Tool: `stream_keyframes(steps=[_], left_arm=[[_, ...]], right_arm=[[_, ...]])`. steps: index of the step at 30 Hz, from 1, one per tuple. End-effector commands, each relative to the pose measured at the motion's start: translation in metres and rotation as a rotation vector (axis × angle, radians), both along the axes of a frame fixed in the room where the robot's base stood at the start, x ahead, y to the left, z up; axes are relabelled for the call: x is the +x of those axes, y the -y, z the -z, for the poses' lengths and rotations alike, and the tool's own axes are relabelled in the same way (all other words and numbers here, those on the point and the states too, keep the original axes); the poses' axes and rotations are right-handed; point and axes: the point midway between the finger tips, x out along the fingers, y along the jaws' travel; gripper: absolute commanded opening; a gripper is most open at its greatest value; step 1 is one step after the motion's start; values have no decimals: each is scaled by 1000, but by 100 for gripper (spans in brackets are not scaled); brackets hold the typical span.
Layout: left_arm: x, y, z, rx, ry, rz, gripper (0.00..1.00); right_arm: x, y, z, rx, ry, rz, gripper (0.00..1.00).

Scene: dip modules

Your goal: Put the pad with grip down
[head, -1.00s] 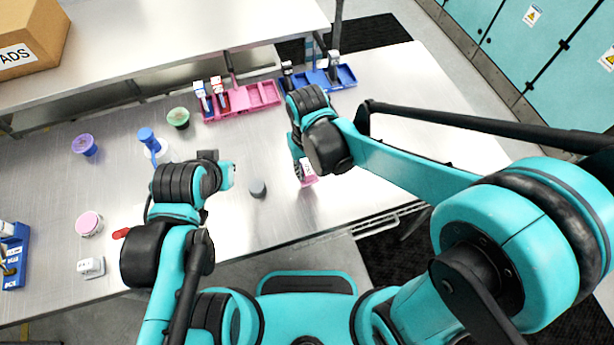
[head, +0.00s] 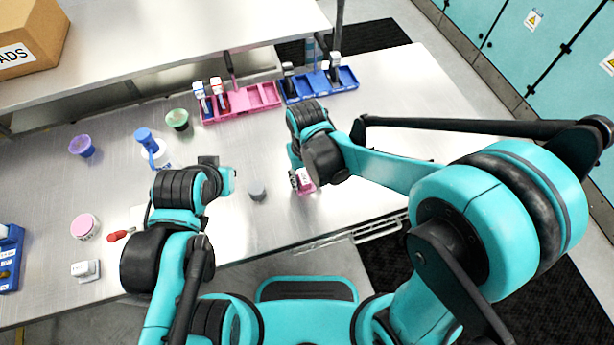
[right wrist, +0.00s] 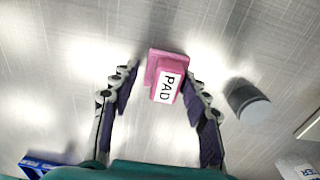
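The pink pad with its grip (right wrist: 161,62) is on the bare metal bench, its white label reading PAD towards the right wrist camera. In the head view the pad (head: 305,181) shows beside the fingers of my right gripper (head: 297,179). In the right wrist view my right gripper (right wrist: 160,82) is open, one finger on each side of the pad, with a visible gap at the left finger. The right finger is close to the pad; touching is unclear. My left gripper (head: 222,170) is over the bench to the left, its fingers mostly hidden.
A grey cylinder (right wrist: 248,102) stands right of the pad in the wrist view. A pink tray (head: 262,96) and a blue tray (head: 348,83) lie at the back. Cups, a blue-topped bottle (head: 146,138) and a red-handled tool (head: 119,236) are left. Bench to the right is clear.

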Motion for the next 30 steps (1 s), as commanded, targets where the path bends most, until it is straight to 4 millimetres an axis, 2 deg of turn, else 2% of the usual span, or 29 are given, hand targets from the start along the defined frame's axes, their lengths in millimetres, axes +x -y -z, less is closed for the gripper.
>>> stream_keyframes(steps=[7, 10, 14, 21, 25, 30], left_arm=[[0, 0, -1, 0, 0, 0, 0], [0, 0, -6, 0, 0, 0, 0], [0, 0, -15, 0, 0, 0, 0], [0, 0, -32, 0, 0, 0, 0], [0, 0, -37, 0, 0, 0, 0], [0, 0, -40, 0, 0, 0, 0]], right_arm=[[0, 0, -1, 0, 0, 0, 46], [0, 0, -9, 0, 0, 0, 46], [0, 0, -32, 0, 0, 0, 46], [-1, -1, -87, 0, 0, 0, 46], [-1, -1, -108, 0, 0, 0, 46], [-1, -1, -122, 0, 0, 0, 46]])
